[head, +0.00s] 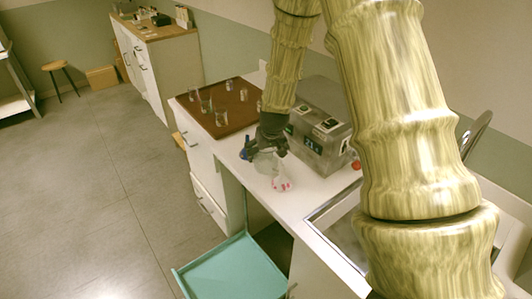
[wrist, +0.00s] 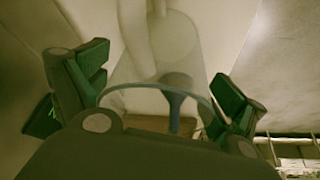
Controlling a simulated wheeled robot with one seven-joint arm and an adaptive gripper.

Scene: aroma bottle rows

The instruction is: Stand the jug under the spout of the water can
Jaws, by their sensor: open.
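My gripper (head: 265,150) is low over the white counter, beside the grey machine. In the wrist view its green-padded fingers (wrist: 160,95) are apart. A see-through, round-rimmed vessel (wrist: 198,70), probably the jug, shows between and beyond them. I cannot tell whether the fingers touch it. In the head view a pale clear shape (head: 277,175) with pinkish spots stands just below the gripper; it is partly hidden. I cannot make out the water can or its spout for certain.
The grey machine (head: 318,143) stands close behind the gripper, with a red round thing (head: 356,165) at its right end. A brown board (head: 222,118) with several small glass vessels lies to the left. A sink edge (head: 330,213) is at the front right. A teal tray (head: 232,270) stands below the counter.

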